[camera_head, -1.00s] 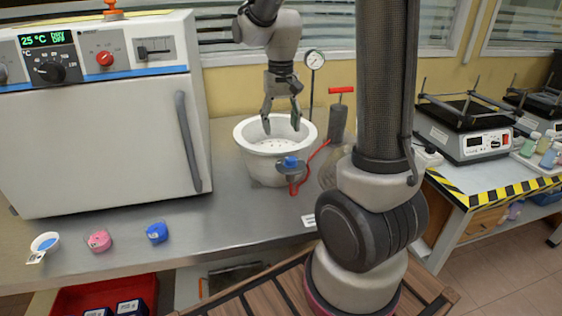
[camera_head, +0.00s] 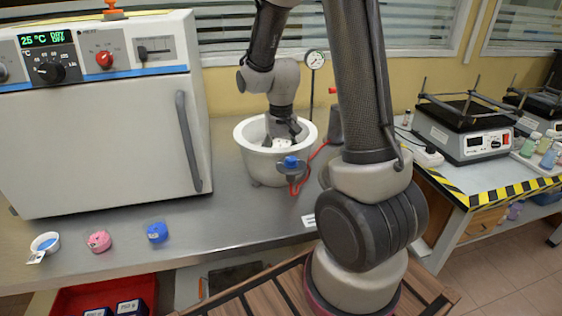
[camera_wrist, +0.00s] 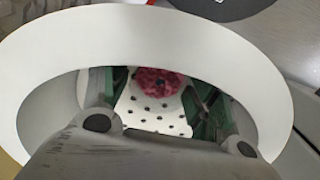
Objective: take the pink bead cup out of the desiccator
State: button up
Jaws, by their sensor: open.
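The desiccator (camera_head: 268,170) is a white round pot, open at the top, on the grey bench. My gripper (camera_head: 283,130) reaches down into it, and its fingertips are hidden by the pot wall in the head view. In the wrist view the pot's white rim (camera_wrist: 62,37) surrounds a white perforated plate (camera_wrist: 150,115). The pink bead cup (camera_wrist: 160,84), filled with dark pink beads, rests on that plate. My open gripper's green-padded fingers (camera_wrist: 156,98) stand on either side of the cup. I cannot tell whether either finger touches it.
A blue-knobbed valve (camera_head: 291,163) with a red hose sits at the pot's front. A gauge (camera_head: 315,60) stands behind. The oven (camera_head: 105,130) is to the left. A white dish (camera_head: 45,243), a pink item (camera_head: 99,241) and a blue item (camera_head: 156,232) lie on the front bench.

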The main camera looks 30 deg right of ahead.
jog(key=c, duration=0.9)
